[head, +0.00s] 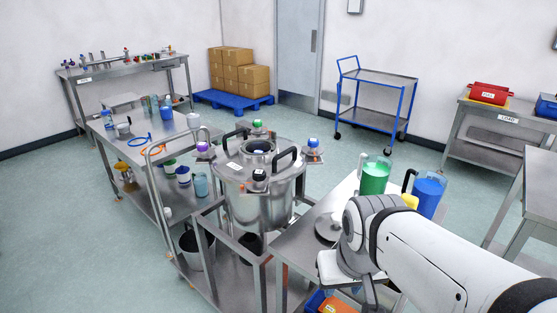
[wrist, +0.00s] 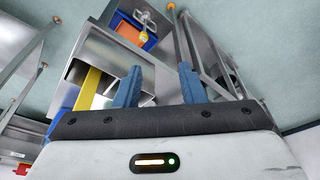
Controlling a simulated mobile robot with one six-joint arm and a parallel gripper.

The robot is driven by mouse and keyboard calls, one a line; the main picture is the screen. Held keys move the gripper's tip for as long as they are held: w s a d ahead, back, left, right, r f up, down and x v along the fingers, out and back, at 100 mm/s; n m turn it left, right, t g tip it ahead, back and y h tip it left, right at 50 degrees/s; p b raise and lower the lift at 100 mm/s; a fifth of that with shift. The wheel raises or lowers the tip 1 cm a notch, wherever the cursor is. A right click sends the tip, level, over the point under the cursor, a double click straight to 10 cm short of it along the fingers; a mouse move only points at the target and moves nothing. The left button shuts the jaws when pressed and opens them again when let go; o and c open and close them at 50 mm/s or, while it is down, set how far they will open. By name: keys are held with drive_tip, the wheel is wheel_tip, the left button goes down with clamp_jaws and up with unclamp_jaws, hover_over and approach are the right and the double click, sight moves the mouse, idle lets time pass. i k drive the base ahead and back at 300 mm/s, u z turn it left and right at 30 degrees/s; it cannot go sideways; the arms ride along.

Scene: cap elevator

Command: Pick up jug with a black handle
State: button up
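A clear jug with blue contents (head: 430,190) stands upright on the steel table at right of centre in the head view. A black handle (head: 407,180) shows on its left side. A similar jug with green contents (head: 375,177) stands to its left; its handle colour is unclear. My gripper (wrist: 160,68) shows in the wrist view with two blue fingers spread apart and nothing between them. In the head view my arm's end is in front of and below the jugs, partly hiding the table. I cannot clearly identify either jug in the wrist view.
A large steel vessel (head: 262,190) with black handles stands left of the jugs. A blue bin with orange contents (wrist: 133,30) shows below in the wrist view. A steel table (head: 530,205) is at the right edge. Open floor lies behind, before the blue trolley (head: 372,118).

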sight(430, 187)
drive_tip(key=u, duration=2.65)
drive_tip(key=k, duration=2.25)
drive_tip(key=z, duration=1.6)
drive_tip(key=i, duration=0.5)
